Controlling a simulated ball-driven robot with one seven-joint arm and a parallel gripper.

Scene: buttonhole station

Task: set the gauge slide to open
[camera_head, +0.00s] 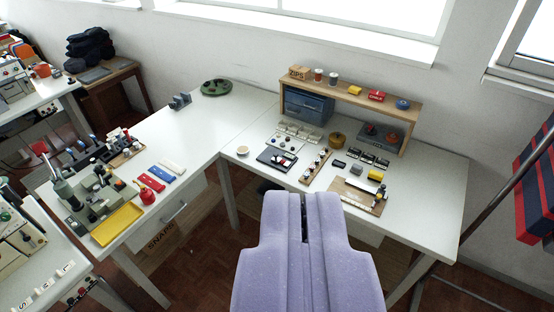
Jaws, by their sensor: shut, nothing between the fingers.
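My lavender gripper (304,203) fills the bottom centre of the view, its fingers together and empty. It points toward the white L-shaped table (250,187), and its tips show just in front of the right-hand part's front edge. I cannot make out for certain which part is the gauge slide, or its setting. Small fittings that could include it are a dark panel (277,158) with light knobs, a narrow wooden strip (315,166) with several knobs, and a wooden board (358,196) with a metal-looking bar. A grey-green machine (92,200) stands on the left part.
A wooden shelf (350,97) stands at the back, with a blue drawer box (305,106) under it. A yellow tray (117,224) and red, blue and white strips lie on the left part. A dark slanted pole (500,200) crosses the right side. The table's inner corner is mostly clear.

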